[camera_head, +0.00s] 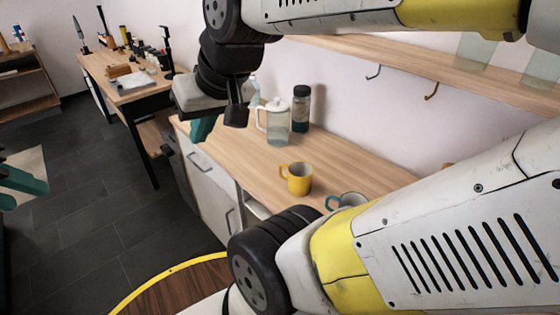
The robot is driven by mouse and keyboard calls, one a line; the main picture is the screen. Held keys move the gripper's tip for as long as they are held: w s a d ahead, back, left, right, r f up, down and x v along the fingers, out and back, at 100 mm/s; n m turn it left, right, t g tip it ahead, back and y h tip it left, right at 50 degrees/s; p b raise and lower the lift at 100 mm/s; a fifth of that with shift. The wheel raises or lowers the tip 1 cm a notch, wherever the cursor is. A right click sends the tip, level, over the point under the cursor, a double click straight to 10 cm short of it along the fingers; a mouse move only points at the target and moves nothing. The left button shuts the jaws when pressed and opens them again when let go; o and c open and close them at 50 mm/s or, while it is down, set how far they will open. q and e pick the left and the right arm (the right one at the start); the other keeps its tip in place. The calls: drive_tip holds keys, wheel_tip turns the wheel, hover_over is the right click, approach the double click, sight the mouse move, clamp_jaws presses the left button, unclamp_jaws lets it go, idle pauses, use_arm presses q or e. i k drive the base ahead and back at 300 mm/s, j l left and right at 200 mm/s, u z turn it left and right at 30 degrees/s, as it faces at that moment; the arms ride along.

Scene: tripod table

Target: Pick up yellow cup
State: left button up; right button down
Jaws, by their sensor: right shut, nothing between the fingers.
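The yellow cup (301,180) stands upright on the wooden counter (335,156), with its handle toward the left. Nothing is touching it. My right gripper (203,128), with teal fingers, is shut and empty. It hangs to the upper left of the cup in the picture, near the counter's left end and apart from the cup. My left gripper (24,180) shows only in part as teal fingers at the left edge, far from the cup. Its spread is not clear.
A clear jug (277,126) with a white lid and a dark-capped bottle (301,108) stand behind the cup. A mug (349,199) with a teal handle is to its right, partly hidden by my arm. A shelf (440,75) with hooks runs above the counter.

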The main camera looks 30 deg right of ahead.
sight(300, 174)
drive_tip(key=z, duration=1.65)
drive_tip(key=j+z, duration=0.1)
drive_tip(key=z, duration=0.85)
drive_tip(key=j+z, duration=0.1)
drive_tip(key=z, duration=0.4)
drive_tip(key=k+j+z, duration=0.15)
drive_tip(key=k+j, duration=0.75)
drive_tip(key=j, duration=0.1)
